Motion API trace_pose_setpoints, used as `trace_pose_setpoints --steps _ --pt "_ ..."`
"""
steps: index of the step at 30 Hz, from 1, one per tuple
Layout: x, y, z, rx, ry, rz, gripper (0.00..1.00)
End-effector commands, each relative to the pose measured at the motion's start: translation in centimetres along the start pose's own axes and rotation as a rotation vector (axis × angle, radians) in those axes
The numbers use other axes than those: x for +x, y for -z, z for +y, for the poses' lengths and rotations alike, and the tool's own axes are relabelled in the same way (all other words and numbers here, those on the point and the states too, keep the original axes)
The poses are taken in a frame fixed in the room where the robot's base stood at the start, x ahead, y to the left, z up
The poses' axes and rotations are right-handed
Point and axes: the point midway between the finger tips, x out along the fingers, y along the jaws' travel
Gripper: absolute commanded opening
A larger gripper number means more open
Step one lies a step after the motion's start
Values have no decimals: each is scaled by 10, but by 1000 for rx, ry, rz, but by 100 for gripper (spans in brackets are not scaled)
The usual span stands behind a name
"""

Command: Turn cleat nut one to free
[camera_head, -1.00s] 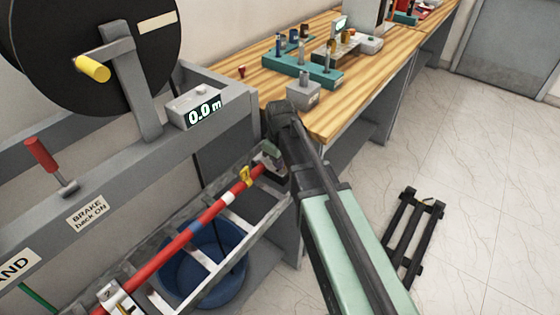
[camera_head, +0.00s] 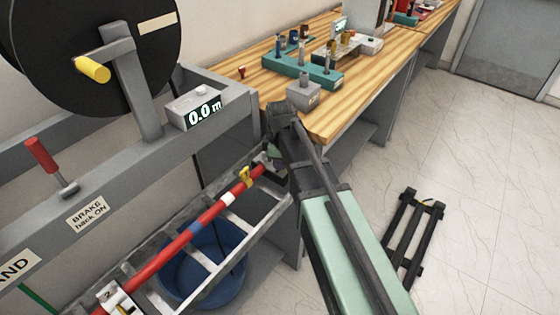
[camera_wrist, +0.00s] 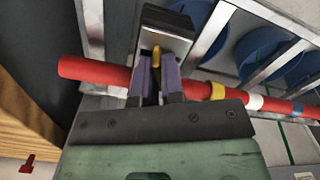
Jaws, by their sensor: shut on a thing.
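The cleat nut, a small yellow upright piece (camera_wrist: 156,58), stands on a grey cleat (camera_wrist: 166,22) across the red cable in the wrist view. My gripper (camera_wrist: 157,84) is shut on it, with a purple-grey finger on either side. The red cable (camera_wrist: 95,71) passes under the fingers and shows yellow, white and blue bands on the right. In the head view the cable (camera_head: 165,257) runs along a ladder tray. There my gripper is at the tray's far end, mostly hidden by my arm, and the nut is hidden. A second cleat marked 2 (camera_head: 112,297) sits nearer.
A blue tub (camera_head: 205,268) stands under the ladder tray (camera_head: 262,228). A wooden bench (camera_head: 385,68) with fixtures is behind my arm. A cable drum (camera_head: 60,40) and grey frame stand left. A black stand (camera_head: 410,235) lies on open floor at right.

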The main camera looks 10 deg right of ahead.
Motion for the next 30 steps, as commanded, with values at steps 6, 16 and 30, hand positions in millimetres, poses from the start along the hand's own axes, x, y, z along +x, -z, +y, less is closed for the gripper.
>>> trace_pose_setpoints --steps 6,16,30 --pt "0 0 0 -204 0 0 0" --pt "0 0 0 -518 1 0 0" --pt "0 0 0 -927 1 0 0"
